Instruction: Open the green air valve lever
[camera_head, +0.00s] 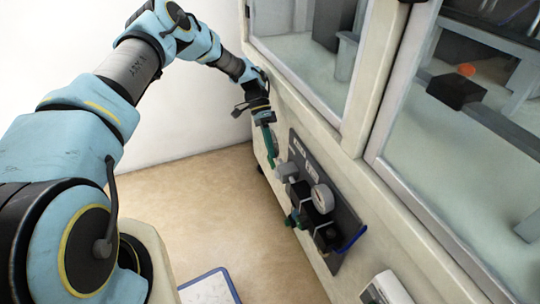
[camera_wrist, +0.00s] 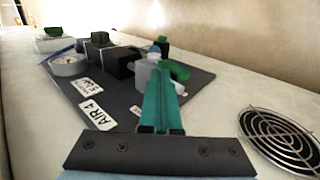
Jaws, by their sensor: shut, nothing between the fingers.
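The green air valve lever (camera_wrist: 177,70) shows in the wrist view, on a grey valve body at the near end of the dark panel (camera_wrist: 200,84) marked AIR 4. My gripper (camera_wrist: 161,80) has teal fingers closed together, their tips beside the lever's left side. I cannot tell whether they touch it. In the head view my gripper (camera_head: 270,146) points down at the upper left end of the panel (camera_head: 345,215), just above the grey valve body (camera_head: 287,171). There the lever is hard to separate from the teal fingers.
A pressure gauge (camera_head: 322,198), black regulator blocks (camera_head: 300,192) and a blue tube (camera_head: 352,240) sit on the panel. A round vent grille (camera_wrist: 282,137) is right of my fingers in the wrist view. Glass windows (camera_head: 310,60) are above the panel.

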